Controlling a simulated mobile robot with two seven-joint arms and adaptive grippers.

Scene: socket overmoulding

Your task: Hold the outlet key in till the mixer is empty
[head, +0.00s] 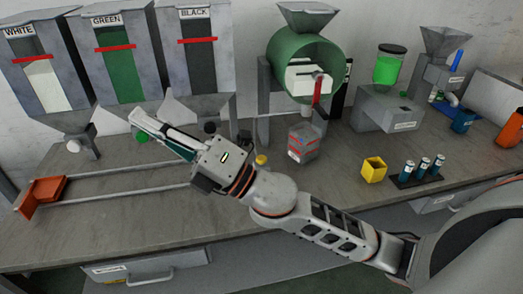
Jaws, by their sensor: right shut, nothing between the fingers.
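The mixer is a green drum (296,51) with a grey funnel (306,14) on top and a white front plate (302,77). A red lever (317,92) hangs at the front plate's right side. Which part is the outlet key, I cannot tell for sure. How much is in the drum is hidden. A clear box with red lines (303,145) stands on the bench below the drum. My right gripper (136,119) is shut and empty, in front of the hoppers and well left of the mixer, touching nothing that I can see. My left gripper is out of view.
Hoppers marked WHITE (42,85), GREEN (122,75) and BLACK (202,65) stand at the left. An orange block (42,192) sits by rails at the front left. A yellow box (373,170) and dark rack of vials (415,178) stand right. The bench's front middle is partly clear.

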